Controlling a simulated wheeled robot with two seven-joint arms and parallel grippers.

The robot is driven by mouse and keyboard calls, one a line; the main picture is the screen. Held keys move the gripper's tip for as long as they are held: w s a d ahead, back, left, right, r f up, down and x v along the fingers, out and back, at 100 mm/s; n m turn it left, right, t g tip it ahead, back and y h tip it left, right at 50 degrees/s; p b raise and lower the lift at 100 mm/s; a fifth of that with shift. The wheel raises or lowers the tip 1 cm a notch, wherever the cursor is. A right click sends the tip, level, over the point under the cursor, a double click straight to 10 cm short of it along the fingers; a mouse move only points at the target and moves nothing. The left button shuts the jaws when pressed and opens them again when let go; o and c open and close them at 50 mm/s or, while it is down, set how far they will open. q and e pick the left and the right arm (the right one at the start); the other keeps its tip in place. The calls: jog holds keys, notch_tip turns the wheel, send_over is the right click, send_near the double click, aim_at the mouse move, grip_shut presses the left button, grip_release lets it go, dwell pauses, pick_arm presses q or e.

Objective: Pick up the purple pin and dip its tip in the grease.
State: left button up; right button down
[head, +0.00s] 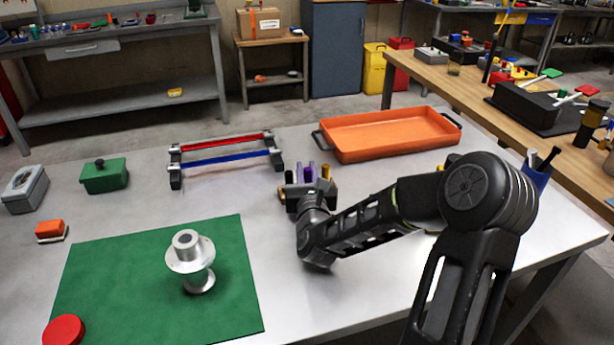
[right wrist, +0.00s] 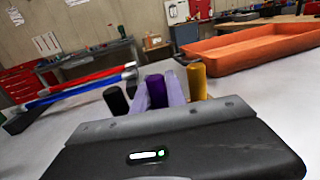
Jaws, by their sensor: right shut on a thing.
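The purple pin (head: 308,174) stands upright at the middle of the grey table; it also shows in the right wrist view (right wrist: 156,91). My right gripper (right wrist: 157,95) is shut on it, with a pale finger on each side. The pin's lower end is hidden behind the gripper body. A black pin (right wrist: 115,101) is to the left of the fingers and a yellow pin (right wrist: 197,81) to the right. I cannot tell which container holds the grease. My left gripper is not in view.
A red and blue bar rack (head: 222,158) and an orange tray (head: 388,132) stand behind. A metal flanged part (head: 190,255) stands on a green mat (head: 120,270). A green lidded box (head: 104,177), a grey box (head: 25,188) and a red disc (head: 64,330) are at the left.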

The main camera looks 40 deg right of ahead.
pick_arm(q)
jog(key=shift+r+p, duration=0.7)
pick_arm(e)
notch_tip(320, 180, up, 10)
jog(key=shift+a, duration=0.1)
